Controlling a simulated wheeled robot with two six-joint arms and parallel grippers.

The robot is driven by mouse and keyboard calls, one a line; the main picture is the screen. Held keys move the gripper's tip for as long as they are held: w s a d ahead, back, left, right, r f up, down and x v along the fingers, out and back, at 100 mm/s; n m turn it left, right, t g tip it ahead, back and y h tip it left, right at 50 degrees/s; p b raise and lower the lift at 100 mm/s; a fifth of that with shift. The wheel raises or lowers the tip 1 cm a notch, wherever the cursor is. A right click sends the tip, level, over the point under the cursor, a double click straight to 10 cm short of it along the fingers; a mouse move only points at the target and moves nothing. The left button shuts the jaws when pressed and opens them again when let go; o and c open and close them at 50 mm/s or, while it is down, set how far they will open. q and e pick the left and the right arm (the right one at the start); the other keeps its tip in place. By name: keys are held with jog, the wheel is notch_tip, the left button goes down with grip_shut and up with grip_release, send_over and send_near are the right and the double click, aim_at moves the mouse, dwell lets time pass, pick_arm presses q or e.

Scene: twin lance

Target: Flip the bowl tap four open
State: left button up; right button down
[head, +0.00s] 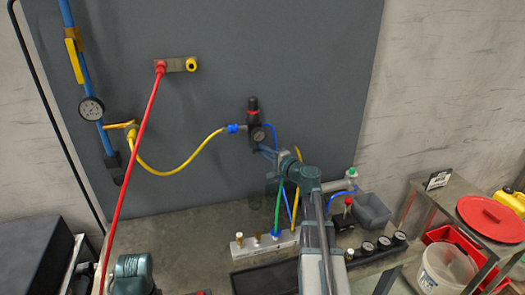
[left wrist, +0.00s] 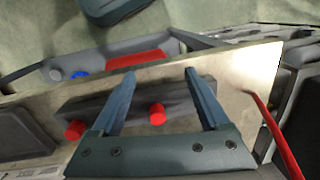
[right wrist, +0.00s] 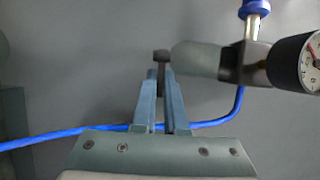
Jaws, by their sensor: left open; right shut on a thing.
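In the right wrist view, a grey bowl (right wrist: 197,58) lies across the upper middle, joined at right to a dark body with a round gauge (right wrist: 310,63). A small dark tap (right wrist: 161,56) is at the bowl's left end. My right gripper (right wrist: 163,72) is shut on this tap; the fingers partly hide it. No number four shows. My left gripper (left wrist: 160,73) is open above a dark block with red knobs (left wrist: 157,114).
A blue hose (right wrist: 60,134) passes behind my right fingers. A yellow hose (head: 185,168) and a red hose (head: 137,160) hang before the grey panel (head: 210,35). A white manifold (head: 262,245), grey bin (head: 373,211) and several gauges (head: 383,243) stand on the bench.

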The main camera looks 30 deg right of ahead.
jog(key=c, duration=1)
grip_release()
jog(key=shift+o, duration=0.2)
jog(key=shift+s, duration=0.1)
jog(key=s+d, duration=0.2)
jog(key=s, duration=1.1)
jog(key=shift+s+d, duration=0.2)
jog(key=shift+s, duration=0.05)
